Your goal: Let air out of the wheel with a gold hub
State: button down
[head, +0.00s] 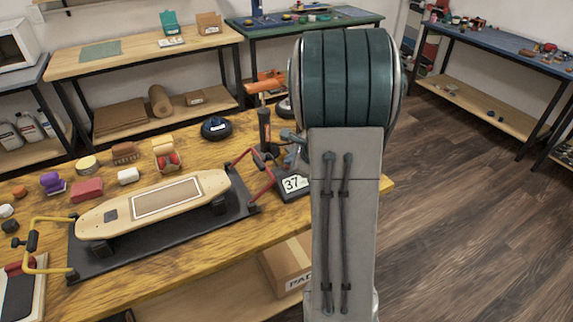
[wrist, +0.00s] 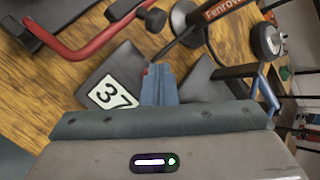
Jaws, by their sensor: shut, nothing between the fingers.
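My gripper shows in the wrist view (wrist: 160,72) as blue-grey fingers closed together, with nothing between them. The fingertips are by a dark unit (wrist: 88,92) with a white display reading 37, which also shows in the head view (head: 291,194). A dark wheel (wrist: 266,40) with a greyish hub is at the upper right of the wrist view. In the head view a black wheel (head: 216,128) with a bluish centre lies on the bench. Another wheel (head: 284,109) is partly hidden behind my arm. I cannot tell a gold hub on any of them.
A skateboard (head: 105,215) stands on a black mat (head: 190,236), left of my arm, with red (head: 266,185) and yellow (head: 50,220) bars at its ends. A dark upright cylinder (head: 264,130) is close to my arm. Small coloured items stand along the bench's left side.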

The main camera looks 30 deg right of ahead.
jog(key=shift+r+p, duration=0.65)
jog(key=shift+r, duration=0.3)
jog(key=shift+r, duration=0.1)
notch_tip(320, 180, up, 5)
jog(key=p, duration=0.3)
jog(key=shift+p, duration=0.4)
dwell(1.2)
